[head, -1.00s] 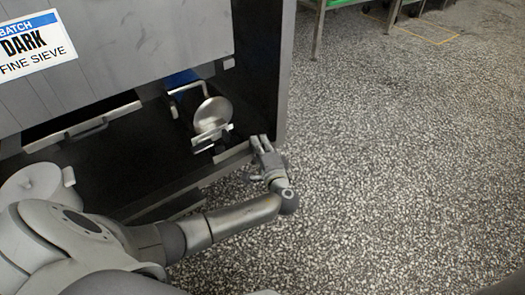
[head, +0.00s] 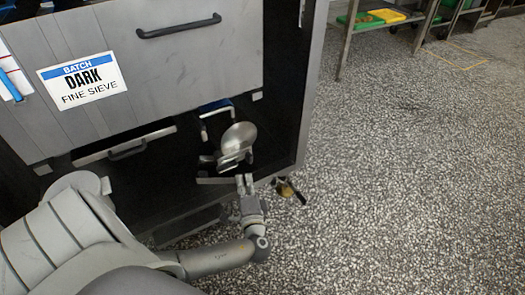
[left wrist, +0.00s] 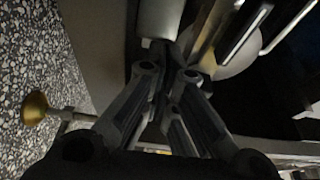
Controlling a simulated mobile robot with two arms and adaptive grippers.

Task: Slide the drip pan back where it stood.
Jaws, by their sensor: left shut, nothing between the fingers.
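The head view shows a dark open bay in the low part of the grey machine. A pale metal bar (head: 215,181) lies low at its front, perhaps the front edge of the drip pan; I cannot tell for certain. My left gripper (head: 244,180) is shut and empty by the right end of this bar, and contact is unclear. In the left wrist view the closed fingers (left wrist: 165,65) point at a pale rounded part (left wrist: 160,18), with a dark space to the right. My right gripper is not in view.
A round metal disc (head: 238,138) and a bent rod handle (head: 213,108) stand just above the gripper. A brass knob (head: 286,189) sits right of it and shows in the left wrist view (left wrist: 35,108). The speckled floor (head: 410,200) to the right is clear.

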